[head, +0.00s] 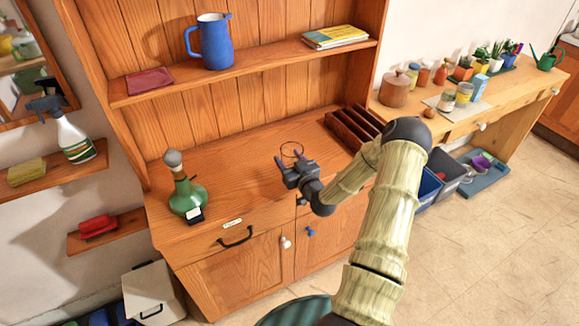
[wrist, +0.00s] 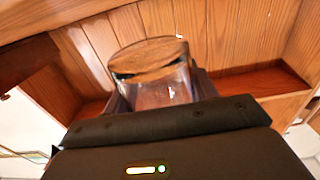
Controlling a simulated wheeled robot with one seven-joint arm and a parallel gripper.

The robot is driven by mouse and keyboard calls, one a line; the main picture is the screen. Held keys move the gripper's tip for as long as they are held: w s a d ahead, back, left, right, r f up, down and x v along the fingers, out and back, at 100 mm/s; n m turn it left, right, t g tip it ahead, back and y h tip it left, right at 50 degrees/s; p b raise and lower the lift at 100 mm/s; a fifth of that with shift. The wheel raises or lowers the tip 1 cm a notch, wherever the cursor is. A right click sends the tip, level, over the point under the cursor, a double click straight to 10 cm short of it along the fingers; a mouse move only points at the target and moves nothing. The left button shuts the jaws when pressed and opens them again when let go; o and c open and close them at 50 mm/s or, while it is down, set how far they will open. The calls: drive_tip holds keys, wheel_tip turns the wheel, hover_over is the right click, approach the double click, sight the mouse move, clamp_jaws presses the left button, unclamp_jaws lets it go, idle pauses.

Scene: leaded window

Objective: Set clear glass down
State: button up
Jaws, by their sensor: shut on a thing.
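The clear glass (head: 292,150) shows in the head view as a thin dark ring above the wooden counter. In the wrist view the clear glass (wrist: 160,82) is large, and wood grain shows through it. My gripper (head: 295,162) is shut on the glass, with a finger on either side. The lower part of the glass is hidden behind my gripper in the wrist view. I cannot tell whether its base touches the counter (head: 240,190).
A green bottle (head: 188,194) with a grey stopper stands on the counter at left. A dark divided wooden rack (head: 352,128) is at the counter's right end. A shelf above holds a blue jug (head: 214,42). The counter between bottle and glass is clear.

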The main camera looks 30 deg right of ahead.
sight(289, 166)
drive_tip(key=shift+w+f, duration=0.15)
drive_tip(key=shift+f, duration=1.6)
drive_tip(key=shift+f, duration=0.1)
drive_tip(key=shift+f, duration=0.15)
drive_tip(key=o, duration=1)
drive_tip(key=shift+d, duration=0.1)
drive_tip(key=shift+o, duration=0.5)
drive_tip(key=shift+a, duration=0.2)
